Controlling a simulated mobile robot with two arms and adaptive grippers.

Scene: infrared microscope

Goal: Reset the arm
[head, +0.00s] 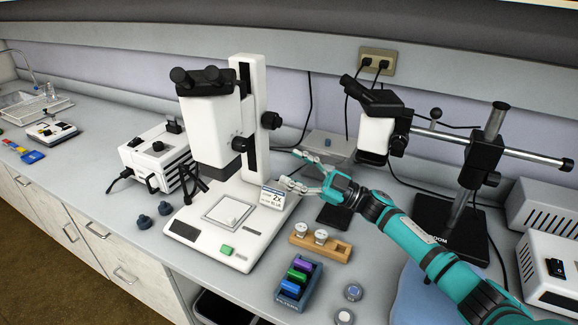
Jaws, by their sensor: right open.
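My right gripper (294,170) is open, with its two fingers apart and nothing between them. Its teal arm (425,248) reaches in from the lower right across the bench. The gripper is just right of the white microscope (214,130), near its column and above the right side of its base. A small label card reading 2X (273,198) stands on the base, just below the fingers. Whether a finger touches the microscope cannot be told. My left gripper is out of the picture.
A boom-stand microscope (376,130) stands behind my right arm. A wooden holder with white-topped pieces (321,246) and a blue rack with coloured blocks (298,281) are in front.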

